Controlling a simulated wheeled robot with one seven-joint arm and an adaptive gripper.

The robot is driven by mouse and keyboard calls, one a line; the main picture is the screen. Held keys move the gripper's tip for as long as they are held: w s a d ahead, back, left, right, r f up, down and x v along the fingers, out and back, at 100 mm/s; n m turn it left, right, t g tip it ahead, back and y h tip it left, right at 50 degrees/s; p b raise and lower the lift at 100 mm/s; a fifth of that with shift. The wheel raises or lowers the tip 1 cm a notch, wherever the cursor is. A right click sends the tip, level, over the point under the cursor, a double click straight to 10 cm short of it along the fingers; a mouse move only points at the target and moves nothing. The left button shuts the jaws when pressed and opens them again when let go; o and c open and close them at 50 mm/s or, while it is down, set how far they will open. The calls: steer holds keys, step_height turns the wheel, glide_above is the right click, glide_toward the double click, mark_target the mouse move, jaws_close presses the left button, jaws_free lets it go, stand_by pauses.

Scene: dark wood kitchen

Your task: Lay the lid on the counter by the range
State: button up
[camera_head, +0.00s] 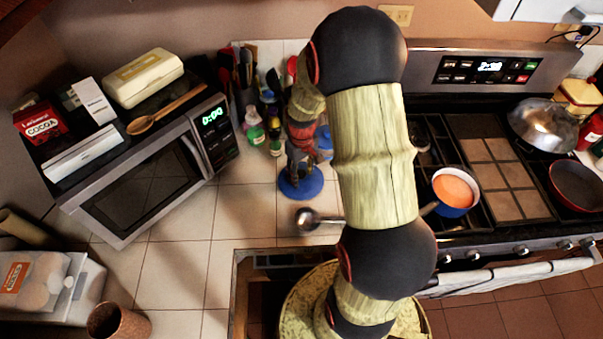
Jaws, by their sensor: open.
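A round blue lid (301,189) appears to lie flat on the tiled counter (245,210), left of the range. My gripper (300,168) points down over the lid, with its fingers around the lid's middle. It is open; whether the fingers touch the lid is too small to tell. The middle of the lid is hidden behind the gripper. A blue pot (456,209) with orange contents stands uncovered on the left burners of the range (505,232).
A ladle (309,217) lies just in front of the lid. Bottles (255,133) and utensils crowd behind it. A microwave (150,180) stands left. A silver dome (545,125) and red pan (577,186) are on the range's right. Counter between microwave and lid is clear.

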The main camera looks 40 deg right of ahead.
mark_target(302, 174)
step_height(302, 174, up, 12)
steer(key=p, duration=0.2)
steer(key=s+a+r+t, duration=0.2)
steer(key=s+a+r, duration=0.1)
steer(key=a+r, duration=0.9)
steer(key=s+a+r+t, duration=0.3)
steer(key=s+a+r, duration=0.5)
steer(key=s, duration=0.3)
steer(key=shift+s+a+r+t, duration=0.3)
steer(key=shift+s+a+r, duration=0.05)
step_height(302, 174, down, 5)
steer(key=b, duration=0.4)
steer(key=shift+r+b, duration=0.1)
steer(key=shift+b, duration=0.3)
